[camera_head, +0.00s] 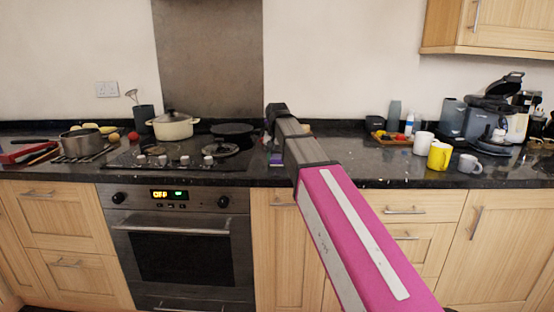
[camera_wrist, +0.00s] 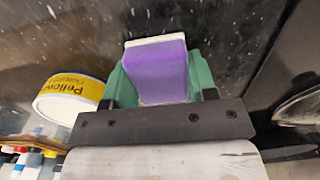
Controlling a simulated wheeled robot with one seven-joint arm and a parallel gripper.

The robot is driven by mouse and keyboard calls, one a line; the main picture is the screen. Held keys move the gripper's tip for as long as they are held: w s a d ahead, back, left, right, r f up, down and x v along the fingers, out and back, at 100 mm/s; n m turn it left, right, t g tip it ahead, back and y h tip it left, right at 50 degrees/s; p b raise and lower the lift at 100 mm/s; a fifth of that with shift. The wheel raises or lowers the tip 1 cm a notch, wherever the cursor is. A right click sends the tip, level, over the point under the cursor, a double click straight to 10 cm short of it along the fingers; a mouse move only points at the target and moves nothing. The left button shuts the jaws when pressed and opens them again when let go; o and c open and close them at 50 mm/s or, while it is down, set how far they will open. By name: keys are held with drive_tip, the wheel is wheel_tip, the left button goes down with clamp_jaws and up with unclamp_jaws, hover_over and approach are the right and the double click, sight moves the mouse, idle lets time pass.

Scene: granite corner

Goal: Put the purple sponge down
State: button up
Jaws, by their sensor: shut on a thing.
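The purple sponge (camera_wrist: 157,68) is in the wrist view, purple with a pale edge. The green fingers of my gripper (camera_wrist: 157,78) are on both sides of it, shut on it. In the head view the sponge (camera_head: 275,160) is a small purple patch at the counter, just right of the hob, mostly hidden by my arm. I cannot tell whether the sponge touches the black granite counter (camera_head: 375,173).
A round tub with a yellow label (camera_wrist: 75,97) is close left of my gripper in the wrist view. The black hob (camera_head: 175,158) with a cream pot (camera_head: 172,128) lies to the left. A yellow mug (camera_head: 439,156) and coffee machine (camera_head: 495,108) stand to the right.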

sight(277, 156)
drive_tip(key=o, duration=1)
drive_tip(key=shift+f, duration=0.1)
wheel_tip(277, 156, up, 12)
drive_tip(key=shift+r, duration=0.1)
drive_tip(key=shift+s, duration=0.1)
